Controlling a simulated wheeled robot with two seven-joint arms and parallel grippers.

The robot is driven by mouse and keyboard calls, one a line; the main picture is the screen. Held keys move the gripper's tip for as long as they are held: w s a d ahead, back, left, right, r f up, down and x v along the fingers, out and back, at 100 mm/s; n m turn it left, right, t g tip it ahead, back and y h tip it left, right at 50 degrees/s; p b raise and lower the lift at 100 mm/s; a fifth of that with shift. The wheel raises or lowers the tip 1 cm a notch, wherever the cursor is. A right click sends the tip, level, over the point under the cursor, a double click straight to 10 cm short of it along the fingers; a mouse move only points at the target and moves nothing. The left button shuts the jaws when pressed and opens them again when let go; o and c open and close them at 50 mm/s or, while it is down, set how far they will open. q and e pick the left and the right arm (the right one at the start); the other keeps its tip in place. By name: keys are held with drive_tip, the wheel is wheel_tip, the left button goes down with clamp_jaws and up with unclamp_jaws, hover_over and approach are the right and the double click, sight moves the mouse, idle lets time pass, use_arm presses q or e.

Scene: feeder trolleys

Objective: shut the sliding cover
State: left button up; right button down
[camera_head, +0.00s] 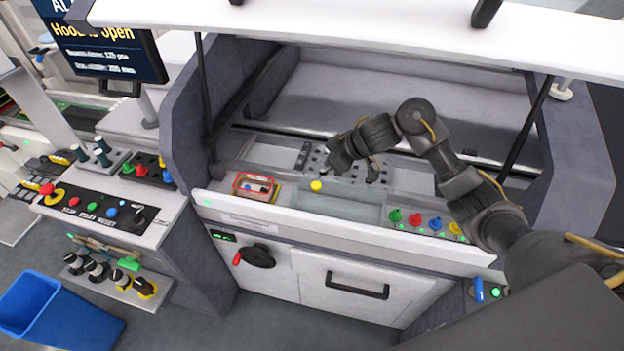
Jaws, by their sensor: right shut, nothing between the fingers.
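A machine with a raised white hood (380,28) stands in front of me, with its inside bay open to view. On its deck is a shallow pale recess (345,202) with a yellow knob (316,185) at its back left edge. I cannot tell for certain which part is the sliding cover. My right arm reaches in from the lower right. My right gripper (342,163) is shut and empty, over the dark slotted panel behind the recess and near the yellow knob. I cannot tell whether it touches anything. My left gripper is out of view.
A red-framed box (255,186) sits left of the recess. Several coloured knobs (415,219) line the deck's front right. Dark struts (525,125) flank the bay. A screen (105,40) reads "Hood is Open". A button console (100,208) and blue bin (50,310) are at left.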

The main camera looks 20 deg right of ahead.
sight(313, 183)
drive_tip(key=p+x, duration=0.1)
drive_tip(key=x, duration=0.8)
drive_tip(key=shift+w+a+f, duration=0.2)
drive_tip(key=shift+w+a, duration=0.05)
drive_tip(key=shift+s+d+f+p, duration=0.2)
drive_tip(key=shift+s+d+p, duration=0.4)
drive_tip(key=shift+s+d, duration=0.1)
drive_tip(key=shift+s+d+f+p, duration=0.25)
drive_tip(key=shift+s+d+p, duration=0.3)
drive_tip(key=shift+d, duration=0.2)
drive_tip(key=shift+f, duration=0.1)
drive_tip(key=shift+w+a, duration=0.1)
